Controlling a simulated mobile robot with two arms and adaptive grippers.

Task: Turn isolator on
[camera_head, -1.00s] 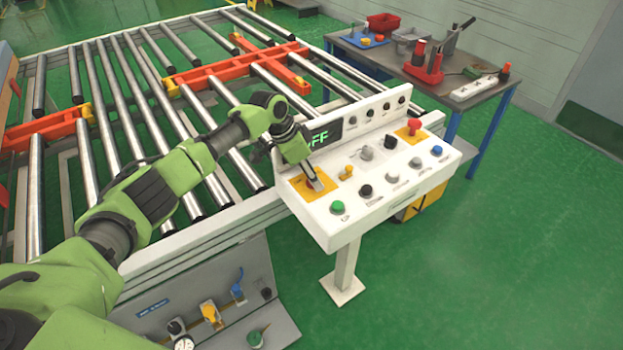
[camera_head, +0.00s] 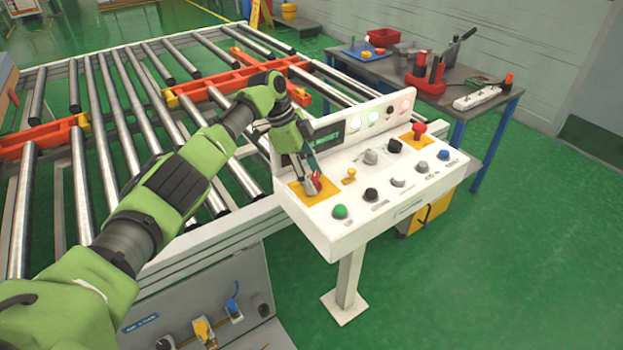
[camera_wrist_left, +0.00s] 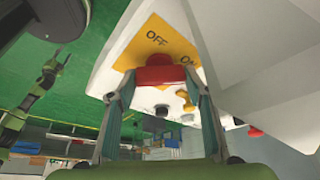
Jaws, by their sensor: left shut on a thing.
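The white control console (camera_head: 385,205) stands at the end of the roller conveyor. Its isolator has a red handle (camera_head: 316,182) on a yellow plate (camera_head: 298,192) at the console's left end. In the left wrist view the red handle (camera_wrist_left: 156,74) sits between the fingers, and the yellow plate (camera_wrist_left: 158,40) reads OFF and ON. My left gripper (camera_head: 306,186) is shut on the handle. The dark display (camera_head: 327,139) shows green text, partly hidden by the gripper, seemingly RESET. What looks like my right gripper (camera_wrist_left: 54,62) shows small in the left wrist view; its fingers are unclear.
The console carries a green button (camera_head: 340,212), several other knobs, and a red emergency-stop button (camera_head: 419,129). Indicator lights on its back panel glow. A workbench (camera_head: 455,95) with tools stands behind. Green floor at the right is clear.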

